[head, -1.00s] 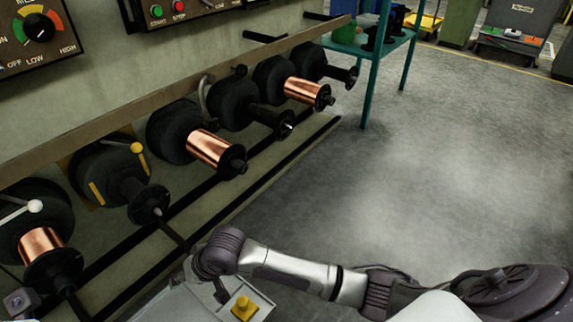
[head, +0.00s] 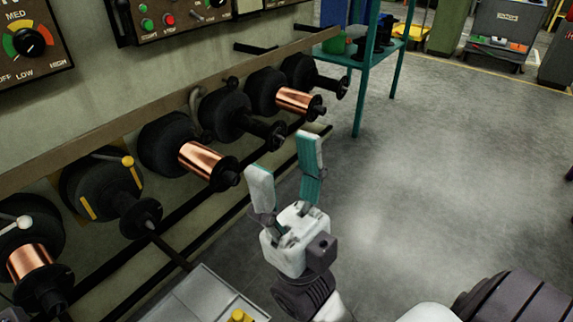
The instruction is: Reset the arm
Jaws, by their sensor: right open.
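My right gripper (head: 286,170) shows in the lower middle of the head view. Its two white and teal fingers point up and stand apart, with nothing between them. It is in front of the row of spools, above the floor, and appears apart from them. My right arm comes in from the bottom edge below it. My left gripper is not in view.
Dark spools, some wound with copper wire (head: 203,160), line the machine on the left under a long rail (head: 120,125). A grey box with a yellow button (head: 240,315) is at the bottom. A teal shelf (head: 362,90) stands behind. The floor (head: 440,190) at right is clear.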

